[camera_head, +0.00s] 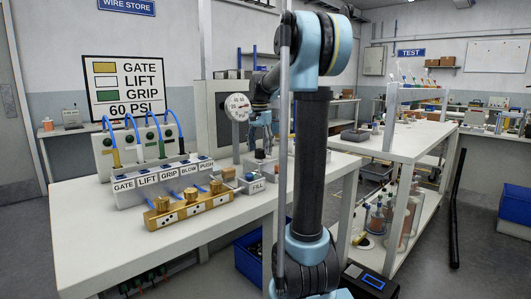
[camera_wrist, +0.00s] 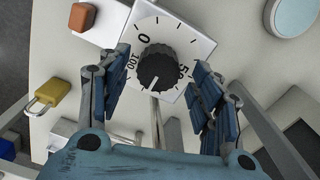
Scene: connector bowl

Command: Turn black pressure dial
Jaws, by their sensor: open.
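The black pressure dial (camera_wrist: 157,68) is a ribbed round knob on a white square plate (camera_wrist: 183,28) marked 0, 50 and 100, seen from above in the wrist view. A pale mark shows on the knob's lower side. My gripper (camera_wrist: 160,58) is open, with one blue finger to the left of the knob and one to the right. Clear gaps show between the fingers and the knob. In the head view my gripper (camera_head: 262,122) points down over the white bench, beside a round gauge (camera_head: 238,107).
A yellow padlock (camera_wrist: 48,96) and an orange-brown block (camera_wrist: 82,18) lie left in the wrist view. In the head view, a labelled switch box (camera_head: 163,181), a brass manifold (camera_head: 189,208) and a FILL box (camera_head: 256,187) stand on the bench. Its front left is clear.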

